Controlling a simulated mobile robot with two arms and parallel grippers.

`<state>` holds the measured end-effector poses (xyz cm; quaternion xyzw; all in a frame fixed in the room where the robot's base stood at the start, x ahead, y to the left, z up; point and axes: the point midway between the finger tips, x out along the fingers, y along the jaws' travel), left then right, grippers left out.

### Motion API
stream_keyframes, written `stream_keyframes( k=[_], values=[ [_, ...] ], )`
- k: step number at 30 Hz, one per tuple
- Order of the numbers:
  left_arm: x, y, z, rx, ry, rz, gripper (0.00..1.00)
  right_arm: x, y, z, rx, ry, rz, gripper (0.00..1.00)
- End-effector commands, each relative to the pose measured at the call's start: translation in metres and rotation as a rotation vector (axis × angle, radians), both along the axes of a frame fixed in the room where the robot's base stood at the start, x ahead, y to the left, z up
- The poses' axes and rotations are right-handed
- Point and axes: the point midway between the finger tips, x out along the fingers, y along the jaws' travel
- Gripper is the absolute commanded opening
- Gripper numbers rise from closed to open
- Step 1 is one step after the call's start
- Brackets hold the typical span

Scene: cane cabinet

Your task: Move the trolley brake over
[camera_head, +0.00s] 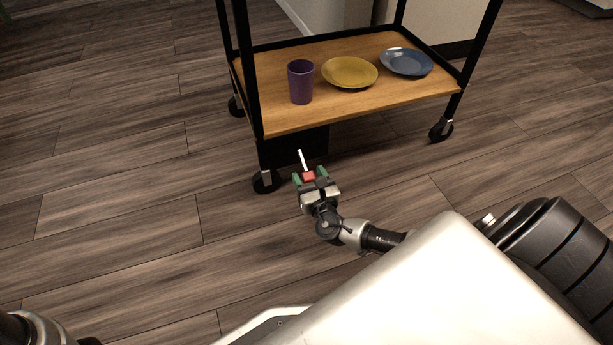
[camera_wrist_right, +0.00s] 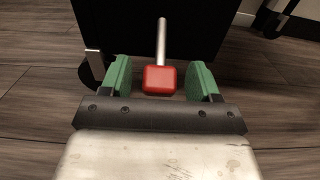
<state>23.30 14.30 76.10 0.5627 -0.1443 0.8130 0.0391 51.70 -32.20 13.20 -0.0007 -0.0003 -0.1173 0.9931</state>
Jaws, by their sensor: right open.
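The trolley (camera_head: 370,112) is a black frame with a wooden lower shelf and black castors. Its brake is a pale lever with a red knob (camera_head: 308,176), in front of a black panel (camera_head: 310,143) under the shelf's left end. My right gripper (camera_head: 310,174) is open at the red knob. In the right wrist view the red knob (camera_wrist_right: 160,79) lies between the green fingers (camera_wrist_right: 160,78), with a gap on each side, and the lever (camera_wrist_right: 161,40) rises behind it. Only part of my left arm shows at the bottom left; its gripper is out of view.
On the shelf stand a purple cup (camera_head: 301,82), a yellow plate (camera_head: 350,72) and a blue plate (camera_head: 406,61). A castor (camera_head: 265,181) is just left of my right gripper, and another (camera_head: 440,129) is at the right. The wooden floor at left is clear.

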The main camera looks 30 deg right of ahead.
Motion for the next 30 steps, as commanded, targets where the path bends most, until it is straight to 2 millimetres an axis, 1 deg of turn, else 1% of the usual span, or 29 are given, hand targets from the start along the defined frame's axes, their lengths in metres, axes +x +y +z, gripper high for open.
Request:
stream_keyframes(
  k=[1, 6, 15, 20, 27, 30],
  values=[
    [0.0, 0.0, -0.007, 0.0, 0.0, 0.0, 0.91, 0.007, -0.002, -0.003, 0.001, -0.002, -0.002, 0.62],
    [0.0, 0.0, -0.012, 0.0, 0.0, 0.0, 0.91, 0.019, -0.005, -0.001, 0.0, 0.001, -0.002, 0.62],
    [0.0, 0.0, -0.011, 0.001, 0.0, 0.0, 0.91, 0.021, -0.005, 0.0, 0.001, 0.001, -0.001, 0.62],
    [0.0, 0.0, -0.011, 0.001, 0.0, 0.0, 0.91, 0.02, -0.005, 0.0, 0.001, 0.002, -0.001, 0.37],
    [0.0, 0.0, -0.011, 0.001, 0.0, 0.0, 0.91, 0.02, -0.005, 0.0, 0.001, 0.002, -0.001, 0.0],
    [0.0, 0.0, -0.011, 0.001, 0.001, 0.001, 0.91, 0.02, -0.005, 0.0, 0.001, 0.002, -0.001, 0.0]
  ],
)
